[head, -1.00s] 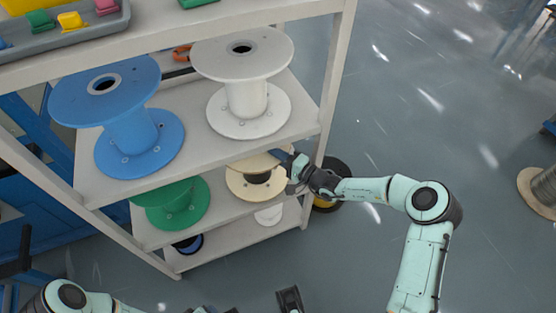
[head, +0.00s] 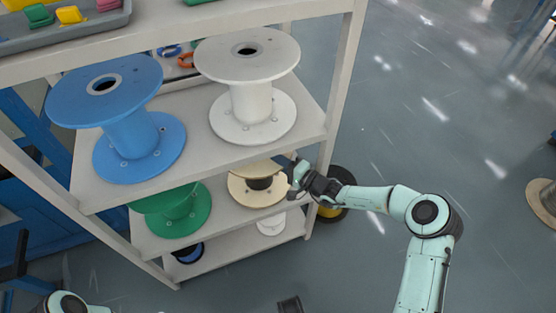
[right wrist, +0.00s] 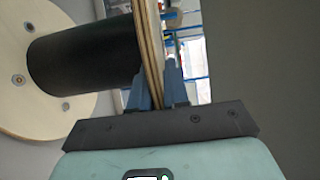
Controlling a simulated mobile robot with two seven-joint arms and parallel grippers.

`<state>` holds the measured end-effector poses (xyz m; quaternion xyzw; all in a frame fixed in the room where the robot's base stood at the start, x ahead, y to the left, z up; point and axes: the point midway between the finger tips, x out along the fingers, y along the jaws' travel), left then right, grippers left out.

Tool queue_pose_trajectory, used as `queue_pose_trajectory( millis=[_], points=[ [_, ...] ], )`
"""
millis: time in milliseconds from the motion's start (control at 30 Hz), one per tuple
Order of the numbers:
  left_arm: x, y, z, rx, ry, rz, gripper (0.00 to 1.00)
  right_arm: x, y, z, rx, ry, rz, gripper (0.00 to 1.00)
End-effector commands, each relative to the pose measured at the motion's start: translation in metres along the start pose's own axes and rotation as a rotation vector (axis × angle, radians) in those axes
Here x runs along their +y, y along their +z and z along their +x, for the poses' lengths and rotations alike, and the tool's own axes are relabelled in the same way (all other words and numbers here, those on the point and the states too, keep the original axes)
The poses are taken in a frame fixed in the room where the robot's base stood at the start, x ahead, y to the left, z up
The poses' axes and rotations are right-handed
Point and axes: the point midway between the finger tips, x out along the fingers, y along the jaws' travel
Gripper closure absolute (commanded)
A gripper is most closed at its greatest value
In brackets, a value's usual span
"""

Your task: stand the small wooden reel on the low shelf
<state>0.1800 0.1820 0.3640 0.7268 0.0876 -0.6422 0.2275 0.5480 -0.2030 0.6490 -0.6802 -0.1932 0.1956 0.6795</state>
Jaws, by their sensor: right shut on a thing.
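The small wooden reel (head: 257,196) has pale round flanges and a black core. In the head view it is upright at the right end of the shelf (head: 222,221) that also bears the green reel. The shelf above hides part of its top flange. My right gripper (head: 292,170) is at the reel's right side. In the right wrist view, its blue fingers (right wrist: 157,88) are shut on the edge of one flange (right wrist: 150,45). Whether the bottom flange rests fully on the shelf is hard to tell. A dark part at the bottom edge may be my left gripper (head: 289,305).
The green reel (head: 178,212) stands left of the wooden one. A blue reel (head: 130,130) and a white reel (head: 252,100) stand on the shelf above. The rack's right post (head: 340,90) is close to my right gripper. A dark-and-yellow reel (head: 338,190) is on the floor behind.

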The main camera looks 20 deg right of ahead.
Motion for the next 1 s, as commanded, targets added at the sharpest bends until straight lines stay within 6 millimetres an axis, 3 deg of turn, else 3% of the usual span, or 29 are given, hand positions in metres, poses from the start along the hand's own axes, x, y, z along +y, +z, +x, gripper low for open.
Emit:
queue_pose_trajectory(
  millis=[800, 833, 900, 1000],
  points=[
    [0.0005, -0.0004, -0.0018, 0.001, 0.001, 0.000, 0.41, 0.0051, 0.0003, 0.0004, -0.001, -0.002, 0.000, 1.00],
    [0.0005, -0.0004, -0.0018, 0.001, 0.001, 0.000, 0.41, 0.0053, 0.0003, 0.0003, -0.001, -0.002, 0.000, 0.75],
    [0.0005, -0.0004, -0.0018, 0.001, 0.001, 0.000, 0.41, 0.0055, 0.0003, 0.0002, -0.001, -0.001, 0.000, 0.55],
    [0.0005, -0.0004, -0.0018, 0.001, 0.001, 0.001, 0.41, 0.0057, 0.0002, 0.0002, 0.000, -0.001, 0.000, 0.55]
  ],
)
